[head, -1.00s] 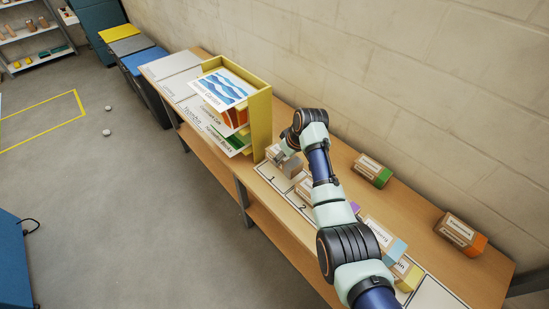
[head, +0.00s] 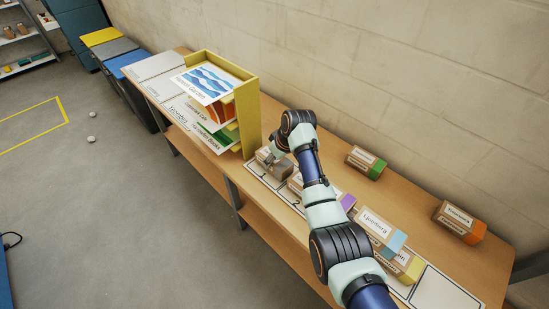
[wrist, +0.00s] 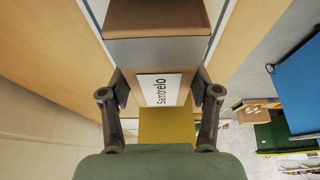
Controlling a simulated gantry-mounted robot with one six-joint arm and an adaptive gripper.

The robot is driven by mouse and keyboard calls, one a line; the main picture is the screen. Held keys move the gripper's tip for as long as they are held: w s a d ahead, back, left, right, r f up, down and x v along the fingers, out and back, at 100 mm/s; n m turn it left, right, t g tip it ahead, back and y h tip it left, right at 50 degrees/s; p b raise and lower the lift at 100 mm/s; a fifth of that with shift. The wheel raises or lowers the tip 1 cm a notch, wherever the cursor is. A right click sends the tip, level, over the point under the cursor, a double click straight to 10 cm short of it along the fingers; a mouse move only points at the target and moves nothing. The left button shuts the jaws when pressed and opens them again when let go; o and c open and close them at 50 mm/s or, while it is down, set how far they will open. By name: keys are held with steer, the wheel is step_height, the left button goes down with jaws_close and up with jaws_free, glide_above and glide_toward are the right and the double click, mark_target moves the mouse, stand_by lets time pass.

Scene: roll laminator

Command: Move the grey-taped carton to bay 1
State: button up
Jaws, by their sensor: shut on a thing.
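The grey-taped carton (head: 283,169) is at the bay 1 end of the numbered strip (head: 262,179), close to the yellow rack. Its grey end faces the near side in the head view. My gripper (head: 272,156) is shut on this carton from above. In the wrist view, a white label reading "Santrelo" (wrist: 160,89) shows between my gripper's two fingers (wrist: 160,92), with a grey band (wrist: 160,50) beside it. I cannot tell whether the carton's underside touches the bay surface. The arm partly hides the strip.
The yellow rack (head: 248,112) stands just left of the carton. A purple-ended carton (head: 347,202), a blue-ended carton (head: 380,231) and a yellow-ended carton (head: 411,270) lie along the strip. Green-ended (head: 366,162) and orange-ended (head: 459,222) cartons lie behind, with bare bench around them.

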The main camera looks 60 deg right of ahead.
steer(key=shift+f, duration=0.3)
steer(key=o, duration=1.5)
steer(key=v, duration=1.2)
steer(key=shift+a, duration=0.1)
